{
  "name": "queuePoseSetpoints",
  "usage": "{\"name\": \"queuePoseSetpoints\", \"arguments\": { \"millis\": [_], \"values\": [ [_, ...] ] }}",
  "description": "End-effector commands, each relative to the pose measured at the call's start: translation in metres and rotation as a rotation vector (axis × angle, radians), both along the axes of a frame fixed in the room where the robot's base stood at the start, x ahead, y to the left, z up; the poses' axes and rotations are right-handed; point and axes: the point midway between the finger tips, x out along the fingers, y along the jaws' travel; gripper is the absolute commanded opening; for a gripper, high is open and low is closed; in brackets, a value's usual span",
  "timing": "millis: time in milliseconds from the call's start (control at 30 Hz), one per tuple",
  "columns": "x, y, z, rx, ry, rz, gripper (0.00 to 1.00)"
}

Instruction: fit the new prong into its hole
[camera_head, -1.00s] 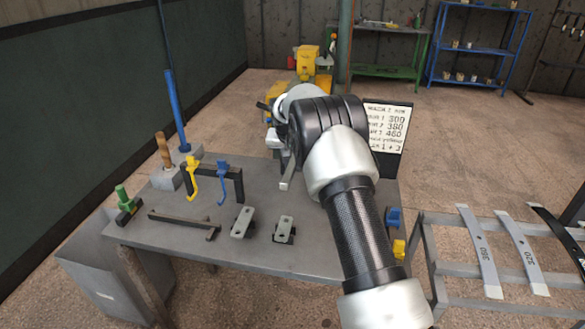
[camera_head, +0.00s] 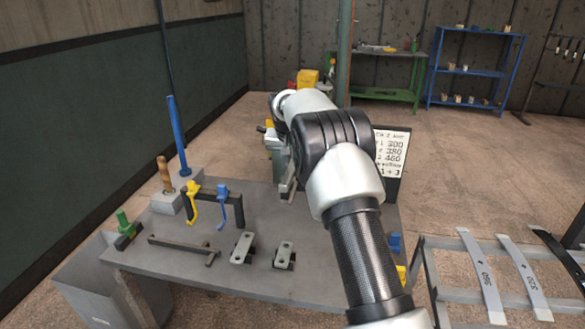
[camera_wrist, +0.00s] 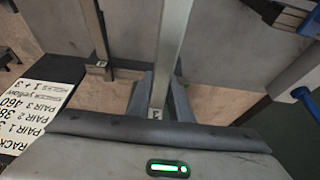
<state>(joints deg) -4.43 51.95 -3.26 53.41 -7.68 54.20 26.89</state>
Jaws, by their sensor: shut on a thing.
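My gripper (camera_wrist: 160,97) is shut on a long grey metal bar, the prong (camera_wrist: 171,45), which runs away from the jaws in the wrist view. A small label with a dark mark, perhaps a 3, shows at its near end. In the head view my forearm and wrist cover most of the gripper. A pale bar end (camera_head: 288,190) shows below the wrist, over the back edge of the bench; I cannot tell if it is the same prong. The hole is not clearly visible in either view.
The grey bench (camera_head: 180,265) holds a hook stand (camera_head: 214,197), two small plated blocks (camera_head: 243,248) (camera_head: 285,254) and a dark bar (camera_head: 183,245). A lettered board (camera_head: 391,155) stands behind my arm. A rack with numbered strips (camera_head: 482,275) is at right. Open floor lies behind.

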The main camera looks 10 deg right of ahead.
Motion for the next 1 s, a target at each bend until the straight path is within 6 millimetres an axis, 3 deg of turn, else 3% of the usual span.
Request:
{"name": "queuePoseSetpoints", "arguments": {
  "millis": [167,1000],
  "values": [
    [-0.004,0.002,0.001,0.000,-0.006,0.001,0.00],
    [-0.062,0.024,0.000,-0.001,-0.005,0.000,0.00]
  ]
}}
